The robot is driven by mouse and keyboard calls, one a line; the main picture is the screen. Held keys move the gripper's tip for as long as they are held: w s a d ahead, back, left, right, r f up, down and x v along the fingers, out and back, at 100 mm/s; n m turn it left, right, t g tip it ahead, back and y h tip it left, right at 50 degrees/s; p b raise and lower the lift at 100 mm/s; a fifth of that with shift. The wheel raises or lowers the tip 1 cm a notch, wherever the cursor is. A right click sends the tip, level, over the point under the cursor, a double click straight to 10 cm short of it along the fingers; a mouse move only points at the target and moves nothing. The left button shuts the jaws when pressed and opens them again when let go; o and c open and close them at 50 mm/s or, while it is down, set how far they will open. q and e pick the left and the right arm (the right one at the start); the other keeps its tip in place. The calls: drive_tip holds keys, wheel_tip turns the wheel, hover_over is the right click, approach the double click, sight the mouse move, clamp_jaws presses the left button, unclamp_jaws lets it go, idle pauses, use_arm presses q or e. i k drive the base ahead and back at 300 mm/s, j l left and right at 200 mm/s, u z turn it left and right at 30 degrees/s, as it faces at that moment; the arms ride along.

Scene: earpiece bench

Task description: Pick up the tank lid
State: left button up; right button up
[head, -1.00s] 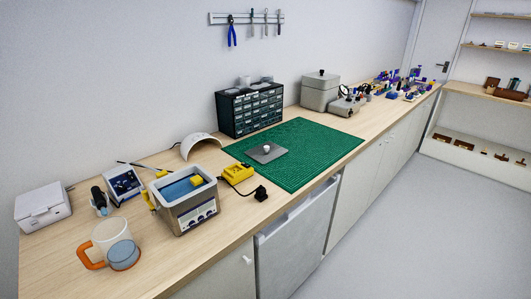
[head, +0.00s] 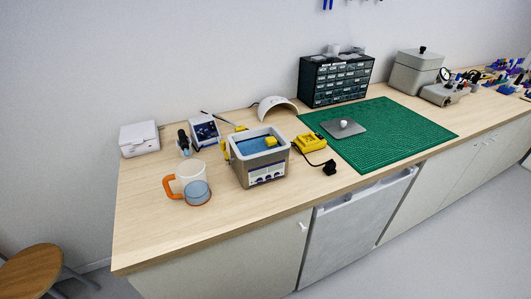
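The tank lid (head: 337,131) is a flat grey plate with a pale round knob (head: 343,124) on top. It lies on the left part of the green mat (head: 408,137). The tank (head: 257,171) is a silver box with an open top, blue liquid and something yellow inside. It stands on the bench to the left of the mat, apart from the lid. Neither of my grippers shows in the head view.
A yellow device (head: 308,143) with a black plug (head: 329,167) lies between tank and mat. A mug (head: 194,180) with an orange handle stands left of the tank. A drawer cabinet (head: 335,80) stands behind the mat. Bare bench top lies in front of the tank. A stool (head: 32,268) is at lower left.

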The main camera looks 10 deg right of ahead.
sight(343, 127)
drive_tip(key=i+l+u, duration=0.15)
drive_tip(key=l, duration=0.3)
drive_tip(key=i+l+u, duration=0.1)
drive_tip(key=l, duration=0.4)
drive_tip(key=i+l+u, duration=0.15)
drive_tip(key=l, duration=0.35)
drive_tip(key=i+l+u, duration=0.1)
drive_tip(key=l, duration=0.4)
drive_tip(key=l+u, duration=0.15)
drive_tip(key=l, duration=0.4)
drive_tip(key=i, duration=0.05)
